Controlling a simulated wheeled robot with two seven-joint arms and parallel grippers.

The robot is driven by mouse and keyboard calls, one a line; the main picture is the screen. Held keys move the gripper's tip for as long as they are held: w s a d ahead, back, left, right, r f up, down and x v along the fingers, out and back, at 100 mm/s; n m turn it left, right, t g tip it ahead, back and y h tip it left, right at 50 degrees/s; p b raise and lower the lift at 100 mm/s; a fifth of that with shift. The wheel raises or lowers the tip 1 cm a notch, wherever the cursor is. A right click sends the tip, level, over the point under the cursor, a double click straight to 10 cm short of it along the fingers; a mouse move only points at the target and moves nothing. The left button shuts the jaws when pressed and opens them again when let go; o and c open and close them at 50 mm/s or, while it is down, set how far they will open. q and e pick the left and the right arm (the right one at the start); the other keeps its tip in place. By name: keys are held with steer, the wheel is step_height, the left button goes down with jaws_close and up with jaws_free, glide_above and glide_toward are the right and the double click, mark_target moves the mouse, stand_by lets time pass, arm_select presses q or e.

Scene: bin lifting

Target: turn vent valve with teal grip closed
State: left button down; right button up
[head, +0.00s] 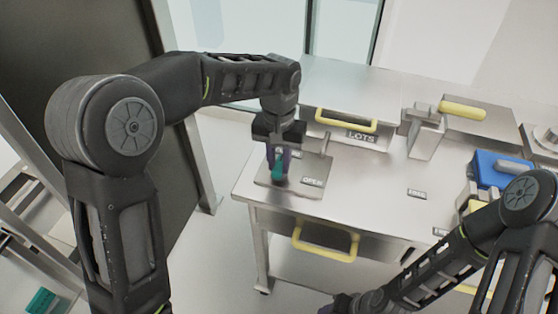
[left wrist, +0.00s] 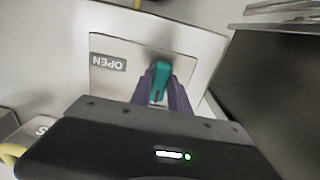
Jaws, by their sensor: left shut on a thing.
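The vent valve's teal grip (head: 278,170) is at the near left part of the steel table, above a square plate (head: 302,187) with an OPEN label (head: 312,181). My left gripper (head: 279,160) points down and is shut on the teal grip. In the left wrist view the teal grip (left wrist: 159,80) sits between the purple fingers (left wrist: 162,93), with the OPEN label (left wrist: 108,62) to its left. The valve's stem is hidden by the gripper. My right gripper (head: 342,303) is low at the bottom edge, partly cut off; its fingers do not show clearly.
A LOTS box with a yellow handle (head: 346,119) stands just behind the valve. A steel block with a yellow-handled lever (head: 462,110) and a blue box (head: 502,168) stand to the right. A drawer with a yellow handle (head: 325,240) is below the front edge. The table middle is clear.

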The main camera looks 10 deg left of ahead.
mark_target(279, 164)
arm_select(q)
steer(key=c, duration=1.2)
jaws_free()
steer(key=shift+c, duration=0.2)
step_height(279, 164, up, 8)
steer(key=shift+f, duration=0.1)
